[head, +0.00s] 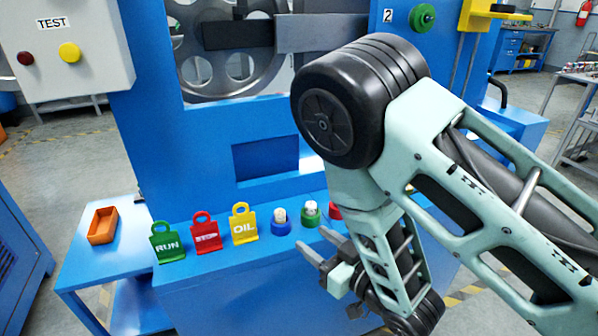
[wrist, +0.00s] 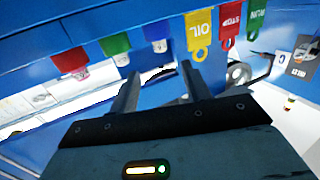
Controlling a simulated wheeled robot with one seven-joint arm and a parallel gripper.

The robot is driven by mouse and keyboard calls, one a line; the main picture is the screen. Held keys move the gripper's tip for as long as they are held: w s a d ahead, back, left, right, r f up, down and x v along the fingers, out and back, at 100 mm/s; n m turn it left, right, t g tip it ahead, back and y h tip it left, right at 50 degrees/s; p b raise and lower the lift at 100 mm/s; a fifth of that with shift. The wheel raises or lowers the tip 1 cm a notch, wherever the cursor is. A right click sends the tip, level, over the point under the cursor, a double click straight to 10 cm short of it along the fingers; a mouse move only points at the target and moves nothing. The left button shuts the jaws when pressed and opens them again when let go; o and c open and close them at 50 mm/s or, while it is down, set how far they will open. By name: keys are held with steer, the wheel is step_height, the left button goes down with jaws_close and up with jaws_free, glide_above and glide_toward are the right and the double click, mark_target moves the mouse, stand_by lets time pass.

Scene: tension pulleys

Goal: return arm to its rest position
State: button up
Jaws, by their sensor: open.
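My gripper (head: 322,262) is over the front of the blue bench in the head view, its fingers apart with nothing between them. In the wrist view my gripper (wrist: 160,80) also shows two separate fingers and an empty gap. My pale green arm (head: 440,130) reaches in from the right and bends down at a black joint. The arm hides part of the bench and of a red knob or cap (head: 335,210).
On the bench stand a green RUN tag (head: 168,246), a red STOP tag (head: 206,236), a yellow OIL tag (head: 243,226), a blue-based piece (head: 281,224) and a green-based piece (head: 311,214). An orange tray (head: 103,225) sits at left. A TEST box (head: 100,85) hangs upper left.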

steer(key=s+d+r+g+h, duration=0.3)
steer(key=s+r+g+h, duration=0.3)
steer(key=s, duration=0.5)
steer(key=s+d+r+g+h, duration=0.4)
steer(key=s+r+g, duration=0.2)
steer(key=s+g, duration=0.3)
step_height(320, 180, up, 15)
steer(key=t+p, duration=0.1)
steer(key=p, duration=1.4)
steer(key=shift+s+a+f+p, duration=0.2)
steer(key=shift+s+a+p, duration=0.1)
steer(key=shift+s, duration=0.1)
